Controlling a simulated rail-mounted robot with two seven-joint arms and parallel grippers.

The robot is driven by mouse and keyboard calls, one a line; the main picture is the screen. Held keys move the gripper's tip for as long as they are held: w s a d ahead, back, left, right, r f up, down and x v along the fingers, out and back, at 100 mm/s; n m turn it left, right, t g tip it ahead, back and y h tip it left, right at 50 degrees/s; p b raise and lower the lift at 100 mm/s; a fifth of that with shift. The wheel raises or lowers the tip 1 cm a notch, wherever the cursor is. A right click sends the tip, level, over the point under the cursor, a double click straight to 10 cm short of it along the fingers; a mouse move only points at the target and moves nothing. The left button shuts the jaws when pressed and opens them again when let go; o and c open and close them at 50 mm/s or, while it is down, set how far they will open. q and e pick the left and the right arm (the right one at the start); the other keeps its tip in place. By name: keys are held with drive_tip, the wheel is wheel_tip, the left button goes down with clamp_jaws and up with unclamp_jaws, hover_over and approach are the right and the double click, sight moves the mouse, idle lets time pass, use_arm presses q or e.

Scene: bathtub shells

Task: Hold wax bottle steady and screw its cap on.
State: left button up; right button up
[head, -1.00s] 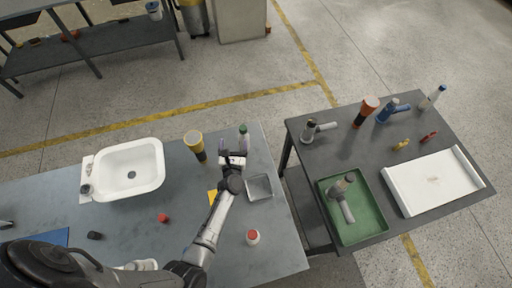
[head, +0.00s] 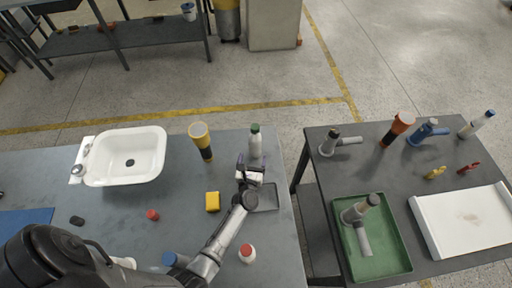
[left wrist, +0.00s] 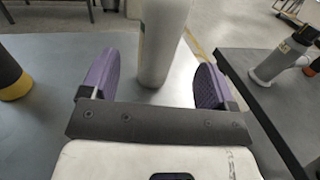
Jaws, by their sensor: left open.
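A white bottle with a green cap (head: 255,142) stands upright near the back right of the left table; no label shows that it is the wax bottle. A smaller white bottle with a red top (head: 247,253) stands near the front. A loose red cap (head: 152,214) and a dark cap-like piece (head: 77,220) lie on the table. My left gripper (head: 250,165) is open, on the near side of the green-capped bottle. In the left wrist view this bottle (left wrist: 160,45) stands between and just beyond the purple fingers (left wrist: 160,78); its top is cut off.
A yellow sponge (head: 213,201) and a grey tray (head: 264,198) lie close to my left arm. A yellow-black flashlight (head: 201,141) stands left of the bottle, beside a white sink (head: 127,158). A gap separates the right table (head: 322,185).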

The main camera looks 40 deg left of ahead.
sight(254, 149)
use_arm(q)
drive_tip(key=shift+x, duration=1.3)
drive_tip(key=shift+w+a+b, duration=0.1)
drive_tip(key=shift+w+b, duration=0.05)
drive_tip(key=shift+b, duration=0.15)
drive_tip(key=shift+b+x, duration=0.55)
drive_tip(key=shift+x, duration=1.7)
drive_tip(key=shift+c, duration=0.4)
